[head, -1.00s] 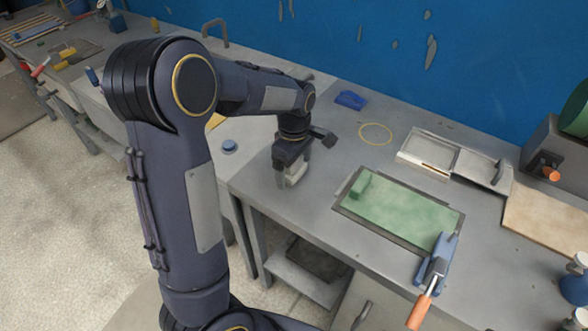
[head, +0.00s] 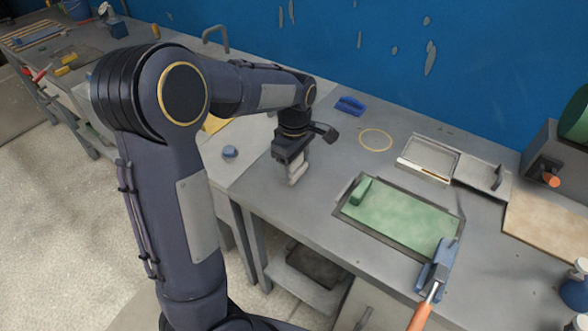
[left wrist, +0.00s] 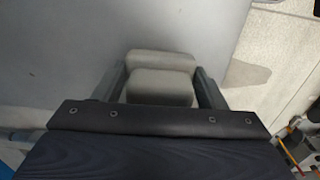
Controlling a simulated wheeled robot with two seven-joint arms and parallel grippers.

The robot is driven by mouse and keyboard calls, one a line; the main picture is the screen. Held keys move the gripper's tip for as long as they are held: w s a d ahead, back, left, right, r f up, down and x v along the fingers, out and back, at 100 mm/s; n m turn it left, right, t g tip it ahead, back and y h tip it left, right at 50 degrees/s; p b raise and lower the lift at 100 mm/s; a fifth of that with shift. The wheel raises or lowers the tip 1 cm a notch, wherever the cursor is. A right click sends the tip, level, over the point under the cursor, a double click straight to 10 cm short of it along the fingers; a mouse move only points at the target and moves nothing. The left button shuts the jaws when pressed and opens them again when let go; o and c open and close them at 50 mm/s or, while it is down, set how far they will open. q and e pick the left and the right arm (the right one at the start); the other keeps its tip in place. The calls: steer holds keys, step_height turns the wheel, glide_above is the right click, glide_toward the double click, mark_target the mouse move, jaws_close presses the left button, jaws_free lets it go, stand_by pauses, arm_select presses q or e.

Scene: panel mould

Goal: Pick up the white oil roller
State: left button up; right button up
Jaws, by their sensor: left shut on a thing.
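My left gripper (head: 296,160) points down over the near-left part of the grey workbench (head: 275,195). It is shut on a pale, off-white block-like thing, which I take to be the white oil roller (head: 299,172). In the left wrist view the roller (left wrist: 160,85) shows as two pale rounded parts between the dark fingers. The gripper hides part of it. It seems to hang just above the bench, but the gap is hard to judge. My right gripper is not in view.
A blue knob (head: 230,152) is at left.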

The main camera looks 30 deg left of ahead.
arm_select(q)
steer(key=s+r, duration=1)
steer(key=s, duration=0.4)
steer(key=shift+a, duration=0.15)
steer(key=shift+r, duration=0.1)
steer(key=o, duration=0.4)
steer(key=shift+c, duration=1.2)
